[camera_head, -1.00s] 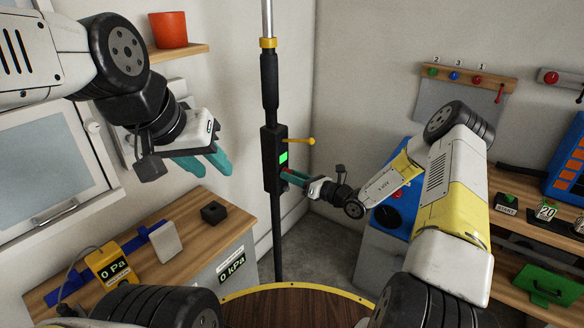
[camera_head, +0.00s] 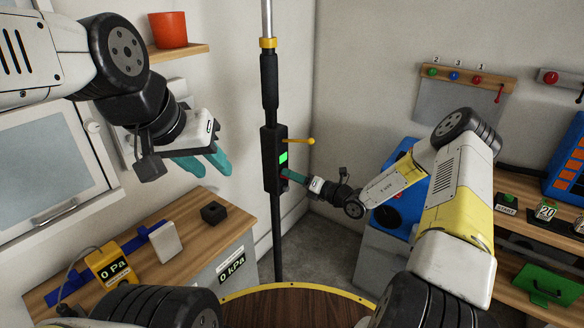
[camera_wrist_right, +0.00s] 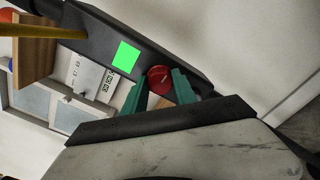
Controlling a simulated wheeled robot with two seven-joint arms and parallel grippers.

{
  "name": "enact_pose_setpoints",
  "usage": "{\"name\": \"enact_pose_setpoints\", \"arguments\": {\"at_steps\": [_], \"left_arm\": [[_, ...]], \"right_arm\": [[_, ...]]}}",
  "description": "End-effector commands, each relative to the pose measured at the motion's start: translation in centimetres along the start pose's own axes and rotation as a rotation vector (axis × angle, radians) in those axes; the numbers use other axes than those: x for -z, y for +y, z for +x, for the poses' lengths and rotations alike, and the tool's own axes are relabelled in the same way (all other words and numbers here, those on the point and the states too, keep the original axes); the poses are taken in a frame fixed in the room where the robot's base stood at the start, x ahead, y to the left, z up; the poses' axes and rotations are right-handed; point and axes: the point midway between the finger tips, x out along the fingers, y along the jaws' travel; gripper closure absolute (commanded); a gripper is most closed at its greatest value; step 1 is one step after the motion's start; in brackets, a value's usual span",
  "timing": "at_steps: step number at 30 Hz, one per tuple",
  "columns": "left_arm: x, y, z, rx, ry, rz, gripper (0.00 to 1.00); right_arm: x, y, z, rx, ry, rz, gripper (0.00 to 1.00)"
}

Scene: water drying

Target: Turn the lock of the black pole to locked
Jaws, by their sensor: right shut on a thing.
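The black pole (camera_head: 270,80) stands upright at the middle of the head view, with a black box on it (camera_head: 270,150). The box carries a lit green panel (camera_head: 283,157) and a yellow-knobbed lever (camera_head: 311,141) sticking out to the right. In the right wrist view a round red knob (camera_wrist_right: 159,78) sits beside the green panel (camera_wrist_right: 126,56). My right gripper (camera_head: 295,178) is at the box below the panel, its teal fingers (camera_wrist_right: 163,90) shut on the red knob. My left gripper (camera_head: 210,163) is open and empty, left of the pole.
A wooden bench (camera_head: 190,258) with a yellow gauge (camera_head: 110,263) and a small black block (camera_head: 214,212) stands at lower left. A blue machine (camera_head: 395,205) and shelves with devices (camera_head: 530,240) are at right. A round wooden top (camera_head: 290,310) lies at the bottom.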

Motion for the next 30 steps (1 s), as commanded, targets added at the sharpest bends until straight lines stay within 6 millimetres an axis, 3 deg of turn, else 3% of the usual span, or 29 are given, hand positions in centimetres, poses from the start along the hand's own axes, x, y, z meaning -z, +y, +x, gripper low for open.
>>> {"name": "enact_pose_setpoints", "arguments": {"at_steps": [8, 9, 12, 23, 30], "left_arm": [[0.0, 0.0, 0.0, 0.000, 0.000, 0.000, 0.64], [0.0, 0.0, 0.0, 0.000, 0.000, 0.000, 0.64], [0.0, 0.0, 0.0, 0.000, 0.000, 0.000, 0.64], [0.0, 0.0, 0.0, 0.000, 0.000, 0.000, 0.64], [0.0, 0.0, 0.0, 0.000, 0.000, 0.000, 0.64]], "right_arm": [[0.0, -0.1, -0.1, 0.003, -0.001, 0.001, 1.00], [0.0, -0.1, -0.1, 0.003, -0.001, 0.001, 0.63], [0.0, -0.1, -0.1, 0.003, -0.001, 0.000, 0.45], [0.0, -0.1, -0.4, 0.002, -0.001, -0.001, 0.45], [-0.1, -0.1, -4.1, 0.004, -0.001, 0.000, 0.45]]}}
